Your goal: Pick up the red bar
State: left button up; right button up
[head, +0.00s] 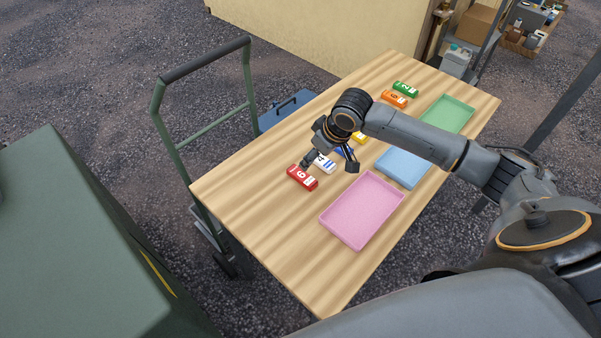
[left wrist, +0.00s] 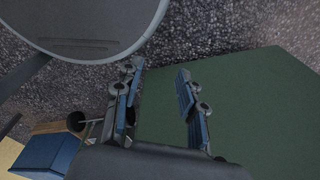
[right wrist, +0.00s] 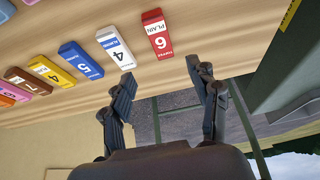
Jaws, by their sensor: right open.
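The red bar (head: 302,178) lies on the wooden table at the near left end of a row of coloured bars. In the right wrist view the red bar (right wrist: 158,35) shows a white label with a 6 and lies just beyond the fingertips. My right gripper (head: 329,163) is open and empty above the table, close to the red bar; its fingers (right wrist: 162,74) are spread in its wrist view. My left gripper (left wrist: 158,72) is open and empty, away from the table, and out of the head view.
The white bar (right wrist: 117,47) lies beside the red one, with the blue bar (right wrist: 82,60), yellow bar (right wrist: 52,71) and others further along. Pink (head: 362,210), blue (head: 403,167) and green (head: 447,115) trays stand empty on the table (head: 260,220). The near table end is clear.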

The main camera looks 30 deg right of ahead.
send_over(303, 176)
jog(key=s, duration=0.2)
jog(key=f, duration=0.4)
jog(key=shift+w+d+f+p, duration=0.15)
jog(key=shift+d+f+p, duration=0.15)
jog(key=shift+d+f, duration=0.1)
jog(key=x, duration=0.1)
jog(key=p+x, duration=0.1)
jog(key=shift+a+f, duration=0.1)
jog(key=shift+f, duration=0.3)
jog(key=shift+p+x, duration=0.35)
jog(key=shift+x, duration=0.9)
jog(key=shift+f, duration=0.6)
pick_arm(q)
jog(key=shift+s+r, duration=0.3)
jog(key=shift+r, duration=0.35)
jog(key=shift+s+r, duration=0.3)
jog(key=shift+r, duration=0.3)
pick_arm(e)
jog(key=shift+f, duration=0.25)
jog(key=shift+c, duration=0.3)
grip_shut()
